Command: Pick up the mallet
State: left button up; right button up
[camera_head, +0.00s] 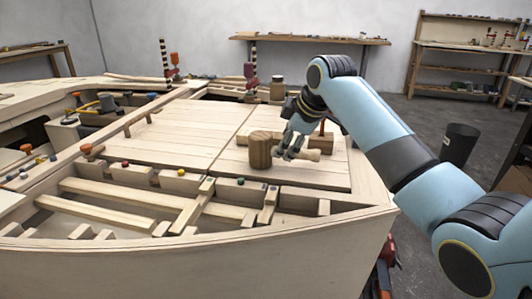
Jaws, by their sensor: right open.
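The wooden mallet lies on the plank deck (180,135) of the hull. Its dark brown head (260,151) is to the left and its pale handle (312,155) runs to the right. My right gripper (291,151) reaches down from the upper right to the handle, close to the head. It is open, and its fingers overlap the handle in the picture; I cannot tell whether they touch it. The gripper hides part of the handle. My left gripper is not in view.
A jar (277,89) and a clamp (250,78) stand at the deck's far edge. A small upright tool with a reddish handle (322,128) is just behind the mallet. Open rib bays (130,195) lie in front of the deck.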

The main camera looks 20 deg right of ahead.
jog(key=x, duration=0.4)
jog(key=shift+s+f+b, duration=0.1)
jog(key=shift+f+b, duration=0.05)
jog(key=shift+b, duration=0.25)
grip_shut()
